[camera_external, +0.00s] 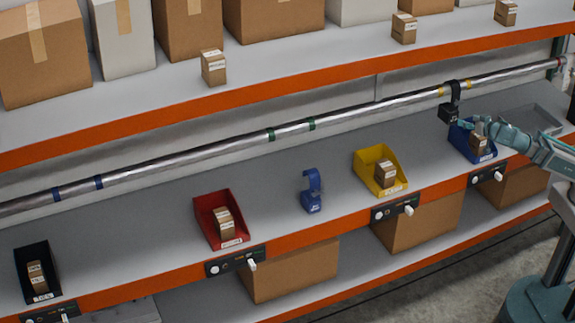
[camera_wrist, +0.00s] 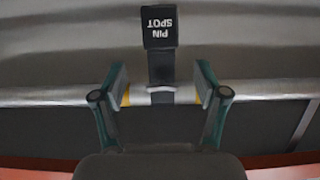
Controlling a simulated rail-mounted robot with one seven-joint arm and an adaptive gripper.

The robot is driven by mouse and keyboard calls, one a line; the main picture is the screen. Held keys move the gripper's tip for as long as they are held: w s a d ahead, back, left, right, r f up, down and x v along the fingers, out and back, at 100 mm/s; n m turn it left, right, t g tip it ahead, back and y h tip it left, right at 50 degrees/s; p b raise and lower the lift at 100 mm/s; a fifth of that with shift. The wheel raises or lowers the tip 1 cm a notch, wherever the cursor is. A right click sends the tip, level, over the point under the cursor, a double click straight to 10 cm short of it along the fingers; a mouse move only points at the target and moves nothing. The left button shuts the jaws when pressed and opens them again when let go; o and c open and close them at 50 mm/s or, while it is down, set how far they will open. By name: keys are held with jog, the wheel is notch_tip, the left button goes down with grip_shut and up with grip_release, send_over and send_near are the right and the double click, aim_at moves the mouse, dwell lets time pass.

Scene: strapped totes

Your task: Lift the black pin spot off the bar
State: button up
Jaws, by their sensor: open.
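The black pin spot (camera_external: 449,114) hangs by its hook from the metal bar (camera_external: 375,108), near the right end between two yellow bands. In the wrist view the pin spot (camera_wrist: 160,27) shows its white "PIN SPOT" label upside down, and its dark strap crosses the bar (camera_wrist: 50,97). My gripper (camera_external: 466,124) is close to the right of the pin spot in the external view. In the wrist view my gripper (camera_wrist: 160,75) is open, with one finger on each side of the strap and visible gaps between. Contact with the strap does not show.
A blue bin (camera_external: 484,158) stands below my gripper, with a small carton in it. A yellow bin (camera_external: 365,160), a blue hooked lamp (camera_external: 312,192) and a red bin (camera_external: 207,212) stand further left on the shelf. The upper shelf (camera_external: 300,75) with cartons lies behind and above the bar.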

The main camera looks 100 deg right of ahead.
aim_at(454, 116)
jog(key=b+x, duration=0.2)
jog(key=x, duration=0.9)
jog(key=shift+w+f, duration=0.1)
jog(key=shift+b+x, duration=0.65)
jog(key=shift+x, duration=0.2)
jog(key=shift+r, duration=0.2)
jog(key=c, duration=1.1)
jog(key=shift+d, duration=0.1)
jog(key=shift+c, duration=0.2)
jog(key=shift+r, duration=0.1)
jog(key=shift+r+p, duration=0.75)
jog(key=shift+r, duration=1.5)
